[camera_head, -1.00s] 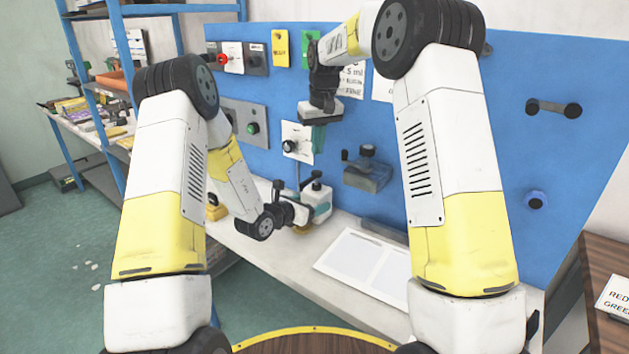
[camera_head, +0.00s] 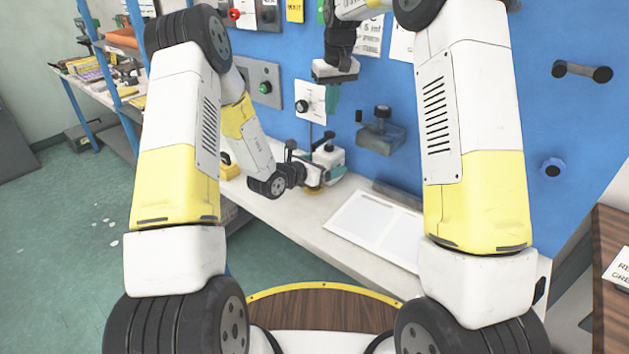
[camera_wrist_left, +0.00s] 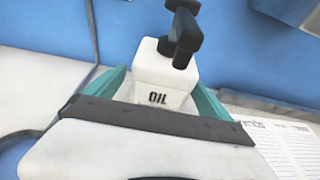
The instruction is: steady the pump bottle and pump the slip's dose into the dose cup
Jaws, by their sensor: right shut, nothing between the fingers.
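The pump bottle is a white block-like bottle marked OIL (camera_wrist_left: 160,88) with a black pump head (camera_wrist_left: 182,38). In the head view the bottle (camera_head: 335,157) stands on the bench against the blue wall. My left gripper (camera_head: 325,172) has its teal fingers on both sides of the bottle, apparently pressing on it; its palm hides the bottle's lower part. My right gripper (camera_head: 333,97) is shut and empty, pointing down above the bottle and apart from it. A small yellow round thing (camera_head: 313,190) shows below the left gripper; I cannot tell whether it is the dose cup.
A white flat tray or sheet (camera_head: 350,228) lies on the bench right of the bottle. A dark wall fixture (camera_head: 382,132) juts out close to the right gripper. Printed sheets (camera_head: 368,38) hang on the wall. Shelves with goods (camera_head: 88,68) stand at the left.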

